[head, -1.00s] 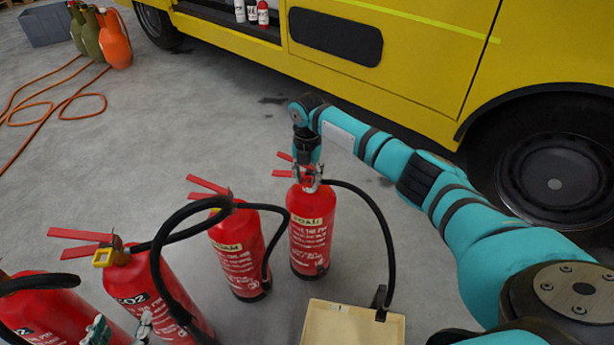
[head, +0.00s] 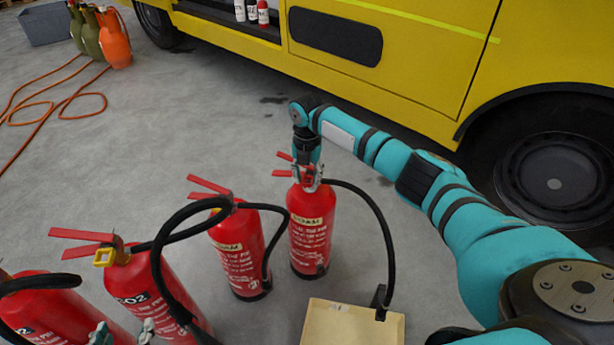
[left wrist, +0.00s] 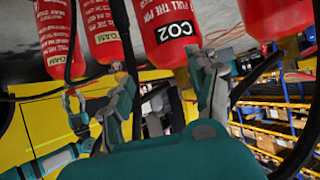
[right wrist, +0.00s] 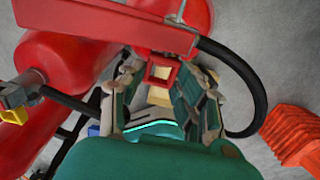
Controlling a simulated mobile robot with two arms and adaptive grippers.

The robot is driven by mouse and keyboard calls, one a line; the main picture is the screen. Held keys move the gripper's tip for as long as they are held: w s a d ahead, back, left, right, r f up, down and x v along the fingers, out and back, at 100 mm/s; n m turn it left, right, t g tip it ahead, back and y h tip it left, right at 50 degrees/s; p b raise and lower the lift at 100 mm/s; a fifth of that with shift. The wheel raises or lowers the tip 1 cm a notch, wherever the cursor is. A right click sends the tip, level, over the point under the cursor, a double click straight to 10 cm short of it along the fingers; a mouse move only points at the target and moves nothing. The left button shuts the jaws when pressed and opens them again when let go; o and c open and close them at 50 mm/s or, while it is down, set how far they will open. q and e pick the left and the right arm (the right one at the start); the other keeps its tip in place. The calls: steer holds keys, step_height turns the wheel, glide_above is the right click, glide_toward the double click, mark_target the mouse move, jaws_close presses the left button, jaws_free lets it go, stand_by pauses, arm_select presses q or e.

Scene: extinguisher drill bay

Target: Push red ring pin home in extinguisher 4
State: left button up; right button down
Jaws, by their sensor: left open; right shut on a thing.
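Several red extinguishers stand in a row in the head view; I read no numbers on them. My right gripper (head: 308,182) is at the head of the rightmost one (head: 312,235), labelled FOAM, just below its red levers. In the right wrist view the right gripper (right wrist: 160,85) is shut on a small red square ring (right wrist: 161,73). The pin's shaft and its hole are hidden, so I cannot tell how deep it sits. My left gripper (head: 124,336) is open and empty by the CO2 extinguisher (head: 150,290); it also shows in the left wrist view (left wrist: 165,95).
A yellow ring (head: 104,257) sits on the CO2 extinguisher's head. Black hoses (head: 385,245) arch beside the extinguishers. A cream tray (head: 330,325) lies at the front. A yellow vehicle (head: 430,60) stands behind. The grey floor at left is mostly clear, with an orange hose (head: 50,113).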

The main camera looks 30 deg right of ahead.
arm_select(q)
steer(key=shift+s+a+f+g, duration=0.35)
steer(key=shift+s+f+g, duration=0.25)
steer(key=shift+s+f, duration=0.1)
steer(key=shift+s+a+f+g+p, duration=0.15)
steer(key=shift+s+f+g+p, duration=0.15)
steer(key=shift+s+f, duration=0.1)
stand_by(0.8)
steer(key=shift+s+a+f+g+y+p, duration=0.25)
steer(key=shift+s+f+g, duration=0.2)
steer(key=shift+s, duration=0.2)
steer(key=shift+s+a+f+g+y+p, duration=0.15)
steer(key=shift+s+f+g+y, duration=0.1)
steer(key=shift+s+f+g, duration=0.3)
steer(key=shift+s+a+r, duration=0.1)
steer(key=shift+s+r, duration=0.05)
steer(key=shift+s, duration=0.05)
stand_by(0.4)
steer(key=shift+s+a+f+g+p, duration=0.15)
steer(key=shift+s+a+f+g, duration=0.15)
steer(key=shift+s, duration=0.3)
steer(key=shift+s+a+f+g+p, duration=0.15)
steer(key=shift+s+f+g, duration=0.2)
steer(key=shift+s, duration=0.25)
